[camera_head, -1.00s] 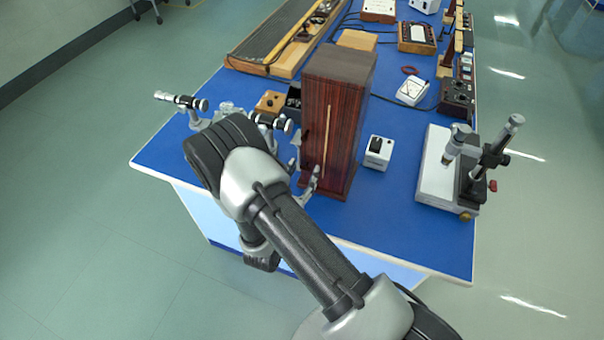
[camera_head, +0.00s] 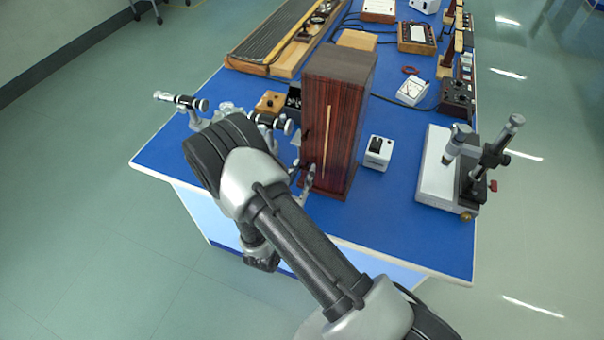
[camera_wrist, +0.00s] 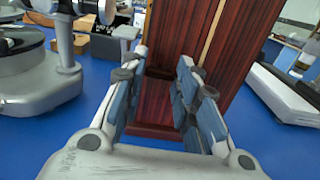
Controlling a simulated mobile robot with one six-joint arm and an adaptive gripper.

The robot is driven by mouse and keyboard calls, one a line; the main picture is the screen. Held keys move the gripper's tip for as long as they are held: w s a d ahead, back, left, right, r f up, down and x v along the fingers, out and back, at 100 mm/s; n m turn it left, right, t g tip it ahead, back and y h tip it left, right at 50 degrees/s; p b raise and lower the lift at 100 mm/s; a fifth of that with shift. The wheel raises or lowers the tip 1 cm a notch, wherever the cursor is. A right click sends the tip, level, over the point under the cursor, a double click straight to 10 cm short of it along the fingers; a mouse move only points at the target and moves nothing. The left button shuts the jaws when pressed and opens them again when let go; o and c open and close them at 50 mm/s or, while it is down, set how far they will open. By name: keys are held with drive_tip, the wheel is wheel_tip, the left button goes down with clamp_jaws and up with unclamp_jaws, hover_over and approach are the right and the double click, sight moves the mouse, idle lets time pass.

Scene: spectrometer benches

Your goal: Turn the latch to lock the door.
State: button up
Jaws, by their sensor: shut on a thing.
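A tall dark-red wooden cabinet (camera_head: 342,120) stands upright on the blue bench. Its front door (camera_head: 314,130) has a narrow pale vertical strip; the door also shows in the wrist view (camera_wrist: 182,35). My gripper (camera_head: 304,178) is low at the front of the cabinet.
A small white meter box (camera_head: 378,152) stands right of the cabinet, and a microscope-like instrument (camera_head: 468,170) is farther right. A metal optical instrument (camera_head: 190,105) stands at the left. Wooden boxes and instruments fill the back. Blue bench top (camera_head: 385,215) is clear at front right.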

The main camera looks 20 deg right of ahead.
drive_tip(key=m+b, duration=0.5)
drive_tip(key=m, duration=0.4)
drive_tip(key=shift+f+m, duration=0.15)
drive_tip(key=shift+m, duration=0.15)
drive_tip(key=m+b, duration=0.2)
drive_tip(key=m, duration=0.2)
drive_tip(key=shift+b, duration=0.35)
drive_tip(key=shift+m, duration=2.1)
drive_tip(key=o, duration=1.1)
drive_tip(key=shift+c, duration=0.2)
